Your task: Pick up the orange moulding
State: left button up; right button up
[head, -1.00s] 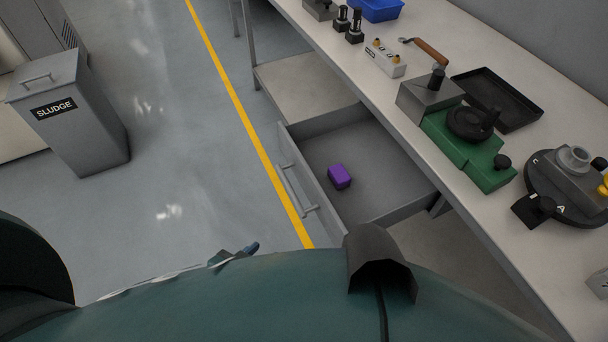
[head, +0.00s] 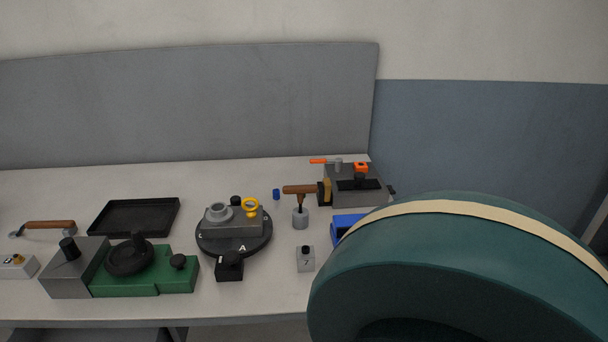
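A small bright orange block (head: 361,167) with a dark spot on it, which looks like the orange moulding, sits on top of a grey machine (head: 368,198) at the back right of the bench. A thin orange-red handle (head: 318,161) sticks out to the left of the same machine. The block is small in the view, so I cannot tell if it rests loose or is seated in the machine. Neither of my grippers is in view.
On the bench (head: 60,192) stand a green fixture (head: 170,270), a black tray (head: 135,216), a round dark turntable (head: 234,240), a brown-handled tool (head: 299,189) and a partly hidden blue bin (head: 345,224). A large teal curved part of mine covers the lower right.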

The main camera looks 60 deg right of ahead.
aim_at(362, 166)
jog(key=z, duration=2.3)
jog(key=l+z, duration=0.15)
jog(key=z, duration=0.2)
jog(key=l+z, duration=0.15)
jog(key=z, duration=0.15)
jog(key=i+l+z, duration=0.2)
jog(key=l, duration=0.15)
jog(key=i+l+z, duration=0.2)
jog(key=l, duration=0.15)
jog(key=i+l+z, duration=0.2)
jog(key=i+l, duration=0.4)
jog(key=i, duration=0.15)
jog(key=i+l, duration=0.45)
jog(key=i+u, duration=0.2)
jog(key=u, duration=0.2)
jog(key=i+u, duration=0.35)
jog(key=i+l+u, duration=0.1)
jog(key=u, duration=0.3)
jog(key=i+l+u, duration=0.2)
jog(key=u, duration=0.15)
jog(key=i+l+u, duration=0.15)
jog(key=u, duration=0.3)
jog(key=i+l+u, duration=0.2)
jog(key=u, duration=0.2)
jog(key=i+l+u, duration=0.15)
jog(key=l+u, duration=0.15)
jog(key=u, duration=0.15)
